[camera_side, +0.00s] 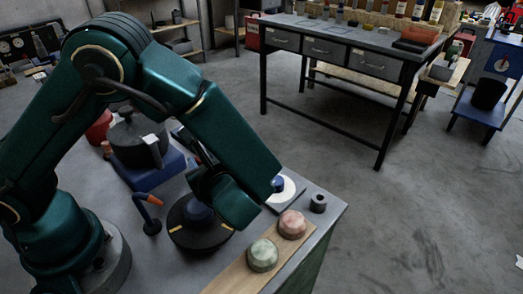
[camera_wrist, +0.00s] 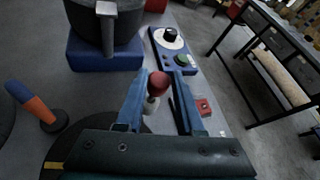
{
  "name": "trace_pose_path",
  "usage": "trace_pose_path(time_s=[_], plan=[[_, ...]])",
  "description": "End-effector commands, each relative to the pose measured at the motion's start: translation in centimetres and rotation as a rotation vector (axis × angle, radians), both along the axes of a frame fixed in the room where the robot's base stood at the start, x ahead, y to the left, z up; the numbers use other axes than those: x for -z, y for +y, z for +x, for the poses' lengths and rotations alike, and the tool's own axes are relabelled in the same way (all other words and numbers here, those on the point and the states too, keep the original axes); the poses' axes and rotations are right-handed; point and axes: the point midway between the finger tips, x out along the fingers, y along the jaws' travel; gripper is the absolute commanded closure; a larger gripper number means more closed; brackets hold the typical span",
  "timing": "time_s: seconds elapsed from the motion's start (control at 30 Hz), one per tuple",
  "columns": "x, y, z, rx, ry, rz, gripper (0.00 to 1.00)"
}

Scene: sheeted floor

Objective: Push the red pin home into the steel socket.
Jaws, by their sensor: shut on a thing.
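The red pin (camera_wrist: 158,82) shows its rounded red head between the two blue fingers of my gripper (camera_wrist: 159,84) in the wrist view. My gripper is shut on it. A pale grey piece (camera_wrist: 151,104) shows just below the red head; I cannot tell whether it is the pin's shank or part of the socket. The pin's lower end is hidden. In the side view my arm covers most of the gripper and the red pin is not visible. I cannot make out the steel socket for certain; a small dark grey hollow cylinder (camera_side: 318,203) stands near the bench's right corner.
A black disc (camera_side: 185,238) with yellow marks lies below my wrist. A dark pot (camera_side: 136,140) sits on a blue block (camera_side: 150,177). A white dial (camera_side: 288,190) and two faceted pieces (camera_side: 263,255) (camera_side: 292,224) are toward the right edge.

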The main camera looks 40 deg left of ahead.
Motion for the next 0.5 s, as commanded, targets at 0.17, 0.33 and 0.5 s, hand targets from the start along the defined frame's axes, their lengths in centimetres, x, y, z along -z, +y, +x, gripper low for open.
trace_pose_path(time_s=[0.17,0.33,0.5], plan=[[0.4,0.0,0.0,0.001,0.001,0.002,1.0],[0.9,0.0,0.0,0.0,0.001,0.0,1.0],[1.3,0.0,0.0,0.0,0.001,0.0,1.0]])
